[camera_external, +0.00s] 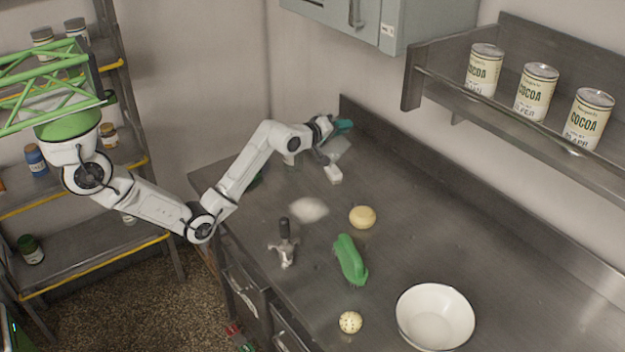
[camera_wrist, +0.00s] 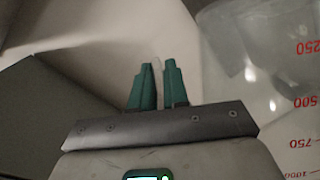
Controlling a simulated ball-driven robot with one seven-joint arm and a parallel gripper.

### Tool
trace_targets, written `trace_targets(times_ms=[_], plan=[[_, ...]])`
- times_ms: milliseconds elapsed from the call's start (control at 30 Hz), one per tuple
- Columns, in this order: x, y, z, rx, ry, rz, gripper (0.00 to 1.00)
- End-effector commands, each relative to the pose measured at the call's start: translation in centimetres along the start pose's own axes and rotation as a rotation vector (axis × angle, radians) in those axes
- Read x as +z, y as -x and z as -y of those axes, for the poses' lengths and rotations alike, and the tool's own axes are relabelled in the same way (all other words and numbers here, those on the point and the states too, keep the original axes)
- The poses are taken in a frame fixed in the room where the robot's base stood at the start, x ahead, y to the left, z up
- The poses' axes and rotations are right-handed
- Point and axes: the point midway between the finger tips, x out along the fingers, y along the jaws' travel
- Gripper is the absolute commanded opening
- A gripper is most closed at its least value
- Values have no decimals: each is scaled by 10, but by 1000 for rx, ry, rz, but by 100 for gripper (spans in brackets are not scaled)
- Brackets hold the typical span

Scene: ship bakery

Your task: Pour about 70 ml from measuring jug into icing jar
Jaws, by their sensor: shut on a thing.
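My gripper (camera_external: 343,125) is at the back left of the steel counter, with its teal fingers partly hidden by the wrist. In the wrist view the fingers (camera_wrist: 158,85) are close together on a thin pale strip, which looks like the measuring jug's handle. The clear measuring jug (camera_wrist: 240,60), with red volume marks, fills the right side of that view. In the external view a pale see-through shape (camera_external: 338,147) below the fingers seems to be the jug. Its liquid level and exact tilt cannot be told. I cannot make out the icing jar in either view.
On the counter are a white powdery patch (camera_external: 309,210), a round yellowish piece (camera_external: 362,217), a green brush (camera_external: 350,260), a dark-handled metal tool (camera_external: 284,242), a speckled ball (camera_external: 350,322) and a white bowl (camera_external: 435,318). A wall shelf (camera_external: 450,90) with cocoa tins overhangs the back right.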

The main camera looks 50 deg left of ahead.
Motion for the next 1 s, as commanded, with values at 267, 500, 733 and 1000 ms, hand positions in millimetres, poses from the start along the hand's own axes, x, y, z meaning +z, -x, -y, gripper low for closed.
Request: trace_targets(times_ms=[267,500,733,1000], plan=[[-8,3,-4,19,42,-4,0],[-12,5,-6,30,67,-4,0],[-16,6,-7,37,86,-5,0],[-20,8,-9,47,110,-5,0]])
